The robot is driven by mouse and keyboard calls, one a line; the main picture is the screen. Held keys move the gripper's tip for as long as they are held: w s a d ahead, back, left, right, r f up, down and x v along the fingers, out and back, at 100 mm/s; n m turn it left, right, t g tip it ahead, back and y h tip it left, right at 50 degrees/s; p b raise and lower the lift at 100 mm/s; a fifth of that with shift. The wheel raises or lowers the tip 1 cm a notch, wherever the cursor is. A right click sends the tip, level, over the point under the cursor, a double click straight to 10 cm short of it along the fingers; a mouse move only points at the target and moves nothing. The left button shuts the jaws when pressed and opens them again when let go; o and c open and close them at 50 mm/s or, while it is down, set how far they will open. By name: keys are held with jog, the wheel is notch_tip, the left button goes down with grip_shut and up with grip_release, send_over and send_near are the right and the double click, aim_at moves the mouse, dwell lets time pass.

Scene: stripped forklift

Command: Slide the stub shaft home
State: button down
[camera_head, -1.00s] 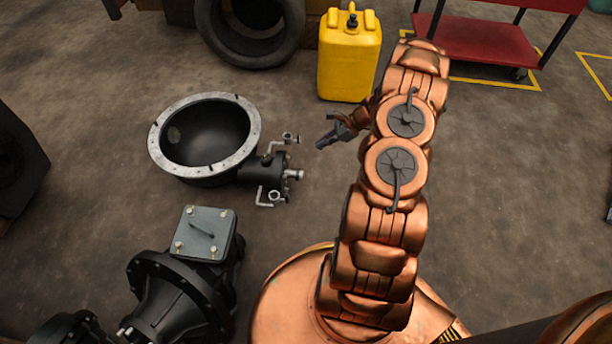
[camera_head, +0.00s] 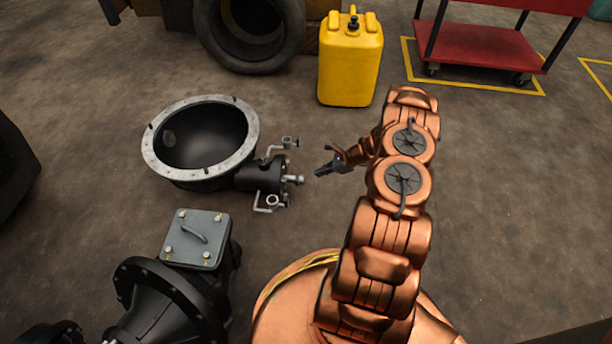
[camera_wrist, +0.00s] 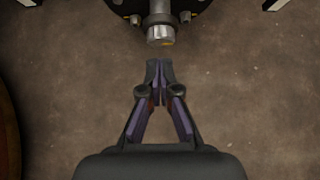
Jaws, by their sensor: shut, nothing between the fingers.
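The stub shaft (camera_head: 294,179) is a short silver cylinder. It sticks out to the right from the round flanged face of a black housing (camera_head: 258,176) attached to a bowl-shaped casing. In the wrist view the shaft (camera_wrist: 161,33) stands out at top centre, its end facing my gripper. My gripper (camera_wrist: 160,63) is shut and empty, its fingertips together just short of the shaft's end, with a small gap between. In the head view my gripper (camera_head: 318,173) lies just right of the shaft. How deep the shaft sits in the housing is hidden.
Bent silver pipe fittings (camera_head: 270,203) flank the shaft on both sides. The black bowl casing (camera_head: 160,168) has a pale rim. A black gear housing with a grey cover (camera_head: 196,238) stands nearer. A yellow jerrycan (camera_head: 350,65), a tyre (camera_head: 281,52) and a red cart (camera_head: 480,46) stand behind.

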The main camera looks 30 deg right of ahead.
aim_at(299, 176)
jog(key=w+a+f+b, duration=0.1)
jog(key=w+a, duration=0.1)
jog(key=a, duration=0.1)
jog(key=shift+w+a+f+b, duration=0.1)
jog(key=shift+w+f+b, duration=0.3)
jog(key=shift+w+a+r, duration=0.1)
jog(key=shift+w+a, duration=0.35)
jog(key=shift+a, duration=0.1)
